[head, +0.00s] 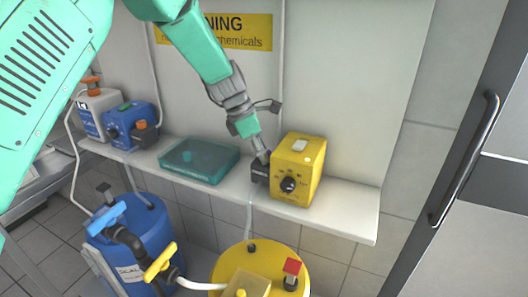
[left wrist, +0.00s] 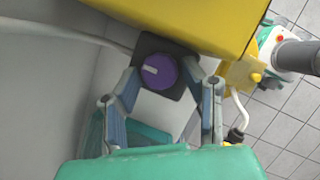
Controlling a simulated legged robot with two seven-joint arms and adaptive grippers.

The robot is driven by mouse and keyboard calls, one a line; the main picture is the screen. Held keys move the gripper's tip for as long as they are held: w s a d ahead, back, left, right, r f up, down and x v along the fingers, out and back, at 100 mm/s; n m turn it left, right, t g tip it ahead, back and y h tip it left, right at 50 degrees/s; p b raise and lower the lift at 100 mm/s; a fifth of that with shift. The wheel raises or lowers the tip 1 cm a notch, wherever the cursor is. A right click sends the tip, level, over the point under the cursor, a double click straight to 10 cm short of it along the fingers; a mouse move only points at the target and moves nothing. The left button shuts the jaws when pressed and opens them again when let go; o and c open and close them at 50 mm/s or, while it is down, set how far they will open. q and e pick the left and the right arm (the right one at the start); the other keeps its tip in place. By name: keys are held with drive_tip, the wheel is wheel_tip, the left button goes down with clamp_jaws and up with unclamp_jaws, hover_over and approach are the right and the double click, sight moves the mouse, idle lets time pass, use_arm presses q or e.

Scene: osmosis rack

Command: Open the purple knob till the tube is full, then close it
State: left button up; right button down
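The purple knob (left wrist: 159,71) is round with a short white bar that points left, and it sits on a dark block (left wrist: 188,86) at the side of the yellow box. In the head view the dark block (head: 259,173) shows beside the box, but the knob is hidden. My left gripper (left wrist: 160,70) has its fingers apart, one on each side of the knob; I cannot tell whether they touch it. It also shows in the head view (head: 263,157) at the block. A pale tube (left wrist: 70,31) runs to the block; its fill cannot be told. My right gripper is not in view.
The yellow box (head: 301,168) with a black dial stands on a white shelf (head: 347,217). A teal tray (head: 199,161), a blue box (head: 131,122) and a white container (head: 100,113) stand to its left. Blue (head: 147,239) and yellow (head: 264,262) barrels stand below.

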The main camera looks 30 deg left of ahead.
use_arm(q)
drive_tip(key=shift+w+a+f, duration=0.1)
drive_tip(key=shift+a+f, duration=0.1)
drive_tip(key=shift+a, duration=0.1)
drive_tip(key=shift+d+r, duration=0.1)
drive_tip(key=shift+d, duration=0.35)
clamp_jaws()
drive_tip(key=shift+d, duration=0.1)
drive_tip(key=c, duration=0.8)
unclamp_jaws()
drive_tip(key=shift+c, duration=0.2)
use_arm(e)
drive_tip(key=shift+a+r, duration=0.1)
